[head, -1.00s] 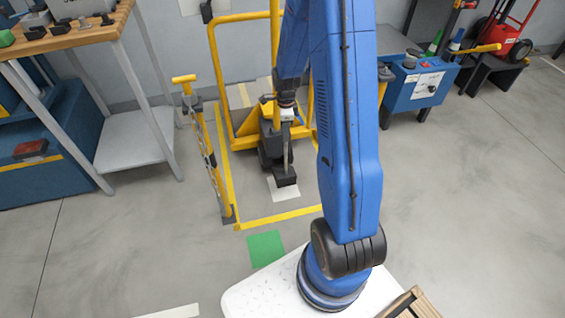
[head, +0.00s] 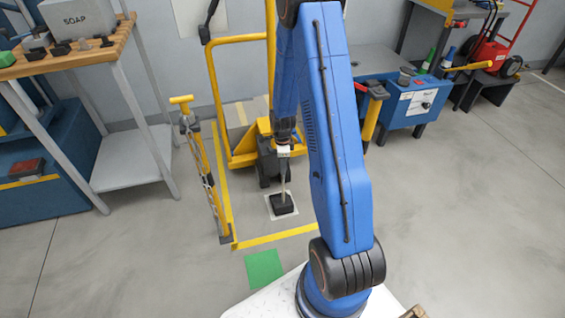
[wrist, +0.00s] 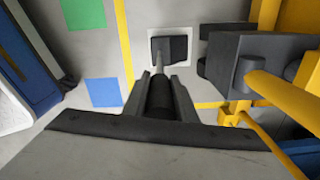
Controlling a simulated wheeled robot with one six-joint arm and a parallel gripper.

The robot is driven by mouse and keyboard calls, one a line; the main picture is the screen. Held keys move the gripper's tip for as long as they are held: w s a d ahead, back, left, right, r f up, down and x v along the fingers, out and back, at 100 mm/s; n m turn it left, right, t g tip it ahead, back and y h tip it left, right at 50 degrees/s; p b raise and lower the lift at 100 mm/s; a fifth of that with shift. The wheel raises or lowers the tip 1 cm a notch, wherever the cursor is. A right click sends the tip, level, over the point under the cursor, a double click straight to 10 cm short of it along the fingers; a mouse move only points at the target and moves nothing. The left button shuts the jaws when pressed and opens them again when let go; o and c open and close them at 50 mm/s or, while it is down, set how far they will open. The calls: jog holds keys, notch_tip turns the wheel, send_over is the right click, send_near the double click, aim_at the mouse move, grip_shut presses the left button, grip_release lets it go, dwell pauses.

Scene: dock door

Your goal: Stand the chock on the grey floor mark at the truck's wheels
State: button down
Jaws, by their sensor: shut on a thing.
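The chock (head: 283,205) is a black block on a thin grey upright stem. My gripper (head: 285,156) is shut on the stem, above the block. The chock is over the pale grey floor mark (head: 295,213), whose border shows around it; I cannot tell whether its base touches the floor. In the wrist view the chock (wrist: 172,49) covers most of the mark (wrist: 154,61), and my gripper's fingers (wrist: 161,86) close around the stem. The yellow truck (head: 241,150) stands just behind, with its dark wheels (head: 265,180) near the mark.
A yellow barrier post (head: 207,180) stands left of the mark, and yellow floor tape (head: 276,237) runs in front. A green floor square (head: 265,269) lies nearer. A workbench (head: 70,59) is at the left and a blue cabinet (head: 410,104) at the right. Open floor lies right.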

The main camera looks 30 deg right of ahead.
dwell(0.3)
jog(key=c, duration=1.4)
grip_release()
jog(key=shift+f, duration=0.1)
jog(key=shift+c, duration=0.2)
notch_tip(320, 180, up, 13)
jog(key=shift+f, duration=0.2)
jog(key=s+a+r+n+t, duration=0.1)
jog(key=s+a+r+n, duration=0.4)
jog(key=r, duration=0.5)
jog(key=s+a+r+n+t, duration=0.1)
jog(key=s+a+r+n, duration=0.4)
jog(key=r, duration=0.5)
jog(key=s+a+r+n+t, duration=0.1)
jog(key=s+a+r+n, duration=0.2)
jog(key=s+n, duration=0.3)
jog(key=s+a+r+n+t, duration=0.1)
jog(key=s+r+n, duration=0.4)
jog(key=s, duration=0.9)
jog(key=shift+a+r+n+t, duration=0.15)
jog(key=shift+a+n+t, duration=0.25)
jog(key=shift+a+n, duration=0.65)
